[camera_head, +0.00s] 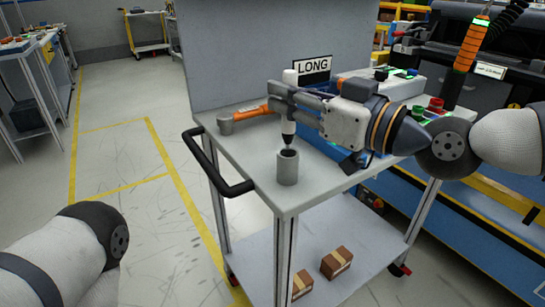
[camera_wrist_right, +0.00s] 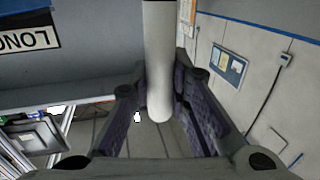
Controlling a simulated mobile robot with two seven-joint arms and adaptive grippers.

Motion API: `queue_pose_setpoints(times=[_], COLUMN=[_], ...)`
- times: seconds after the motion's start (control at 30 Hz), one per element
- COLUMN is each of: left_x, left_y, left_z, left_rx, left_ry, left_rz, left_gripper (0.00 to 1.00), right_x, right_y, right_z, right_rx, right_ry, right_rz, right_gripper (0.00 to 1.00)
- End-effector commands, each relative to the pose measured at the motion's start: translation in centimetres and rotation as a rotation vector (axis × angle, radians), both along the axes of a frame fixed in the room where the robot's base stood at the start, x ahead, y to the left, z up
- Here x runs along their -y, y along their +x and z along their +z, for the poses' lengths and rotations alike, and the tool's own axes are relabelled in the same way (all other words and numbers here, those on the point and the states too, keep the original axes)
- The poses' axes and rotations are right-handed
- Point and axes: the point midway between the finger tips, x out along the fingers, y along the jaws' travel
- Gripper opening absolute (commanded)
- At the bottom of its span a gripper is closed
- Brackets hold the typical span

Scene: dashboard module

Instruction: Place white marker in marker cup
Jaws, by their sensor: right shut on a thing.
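The white marker (camera_head: 289,126) is upright in my right gripper (camera_head: 284,103), which is shut around its upper middle. Its dark tip points down at the mouth of a grey marker cup (camera_head: 288,172) near the front corner of the cart top. I cannot tell whether the tip is just above the rim or slightly inside. In the right wrist view the white marker (camera_wrist_right: 158,60) runs between the two dark finger pads of my right gripper (camera_wrist_right: 160,105). My left gripper is out of view; only part of my left arm shows at lower left.
The grey cart top (camera_head: 235,160) has a black handle (camera_head: 215,170) on its left. A grey cylinder (camera_head: 226,123) with an orange tool (camera_head: 250,114) lies behind the cup. A "LONG" sign (camera_head: 312,68) is on the back panel. Two boxes (camera_head: 336,262) sit on the lower shelf.

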Motion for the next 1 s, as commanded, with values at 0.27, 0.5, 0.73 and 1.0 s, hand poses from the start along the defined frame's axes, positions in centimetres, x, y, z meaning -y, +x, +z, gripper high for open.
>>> queue_pose_setpoints(times=[0.27,0.5,0.73,1.0], left_x=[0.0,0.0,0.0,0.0], left_y=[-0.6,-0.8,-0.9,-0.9], left_z=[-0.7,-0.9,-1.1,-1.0], left_rx=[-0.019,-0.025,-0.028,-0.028], left_ry=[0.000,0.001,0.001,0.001], left_rz=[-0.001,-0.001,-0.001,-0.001], left_gripper=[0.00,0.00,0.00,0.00], right_x=[0.0,0.0,0.0,0.0], right_y=[0.0,0.0,0.0,0.0], right_z=[-4.7,-6.4,-6.8,-6.7], right_rx=[-0.005,0.001,0.000,0.001], right_ry=[0.002,0.002,0.001,0.001], right_rz=[0.000,0.000,0.000,0.000], right_gripper=[0.00,0.00,0.21,0.37])
